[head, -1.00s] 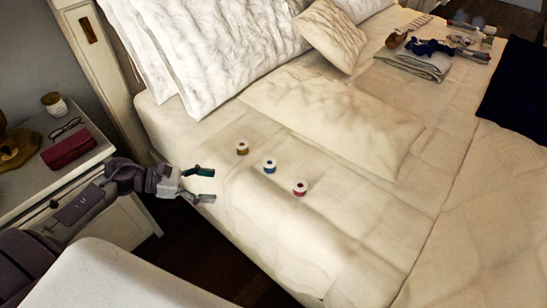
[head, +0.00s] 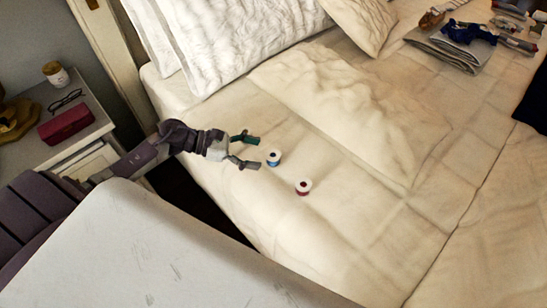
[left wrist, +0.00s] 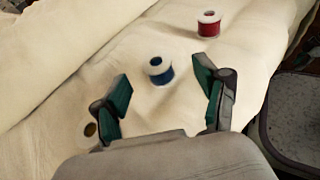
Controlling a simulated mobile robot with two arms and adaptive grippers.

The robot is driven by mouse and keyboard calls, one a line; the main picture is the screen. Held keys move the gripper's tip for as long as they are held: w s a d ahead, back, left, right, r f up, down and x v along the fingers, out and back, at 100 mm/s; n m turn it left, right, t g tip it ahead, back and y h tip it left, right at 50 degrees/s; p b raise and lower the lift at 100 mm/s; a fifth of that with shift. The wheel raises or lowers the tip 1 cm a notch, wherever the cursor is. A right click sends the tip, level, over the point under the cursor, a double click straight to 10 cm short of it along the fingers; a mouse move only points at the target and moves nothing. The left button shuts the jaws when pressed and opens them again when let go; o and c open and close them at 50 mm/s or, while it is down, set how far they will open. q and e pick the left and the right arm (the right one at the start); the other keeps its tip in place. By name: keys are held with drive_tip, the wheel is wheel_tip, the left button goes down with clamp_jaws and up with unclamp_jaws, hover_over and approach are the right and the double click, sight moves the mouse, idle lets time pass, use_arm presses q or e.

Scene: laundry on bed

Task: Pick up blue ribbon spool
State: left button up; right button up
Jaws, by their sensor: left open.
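The blue ribbon spool (head: 273,158) stands upright on the bed, with white ends and a dark hole on top. My left gripper (head: 253,153) is open and empty, its fingertips just left of the spool in the head view. In the left wrist view the blue spool (left wrist: 160,72) appears between and slightly beyond the green-padded fingers, with space on both sides. I cannot tell whether it is within the jaws. My right gripper is not in view.
A red spool (head: 303,187) stands nearby; it also shows beyond the blue one in the left wrist view (left wrist: 208,25). A gold-brown spool (left wrist: 90,129) is partly visible by the left finger. Pillows and folded clothes (head: 447,50) lie farther back. A nightstand (head: 85,138) stands left.

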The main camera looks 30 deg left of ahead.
sight(273, 156)
use_arm(q)
drive_tip(key=x, duration=0.6)
drive_tip(key=shift+w+a+f+b, duration=0.1)
drive_tip(key=shift+w+f+b, duration=0.15)
drive_tip(key=shift+f+b, duration=0.1)
drive_tip(key=shift+c, duration=0.2)
drive_tip(key=c, duration=0.9)
